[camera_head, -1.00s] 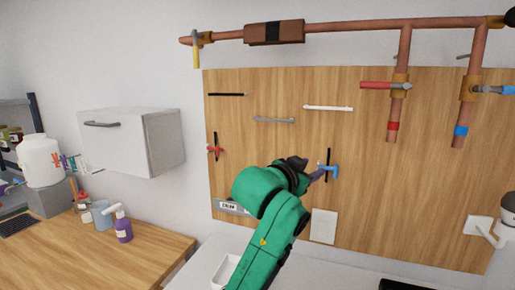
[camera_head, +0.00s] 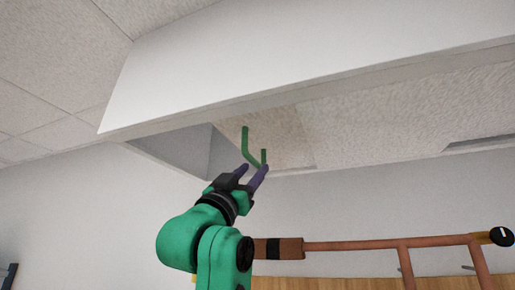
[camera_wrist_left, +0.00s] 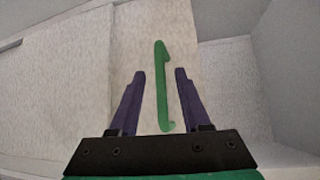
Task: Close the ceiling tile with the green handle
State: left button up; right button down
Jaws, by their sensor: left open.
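The green handle (camera_head: 247,145) is a bent bar on the underside of a pale ceiling tile (camera_head: 292,138). The tile is beside a recess in the ceiling; how far it is tilted is hard to tell. My left gripper (camera_head: 254,168) is raised just below the handle, with its purple fingers apart. In the left wrist view the green handle (camera_wrist_left: 162,90) lies between the two open fingers of my left gripper (camera_wrist_left: 160,72), along their direction. The fingers are not closed on it; contact is unclear. My right gripper is not in view.
A large white panel (camera_head: 320,55) spans the top, in front of the tile.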

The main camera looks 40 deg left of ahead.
aim_at(257, 165)
pick_arm(q)
jog(key=x, duration=0.1)
jog(key=p+x, duration=0.1)
jog(key=x, duration=0.1)
jog(key=shift+s+r, duration=0.15)
jog(key=shift+r, duration=0.1)
jog(key=shift+w+f, duration=0.15)
jog(key=shift+w, duration=0.25)
grip_shut()
dwell(0.7)
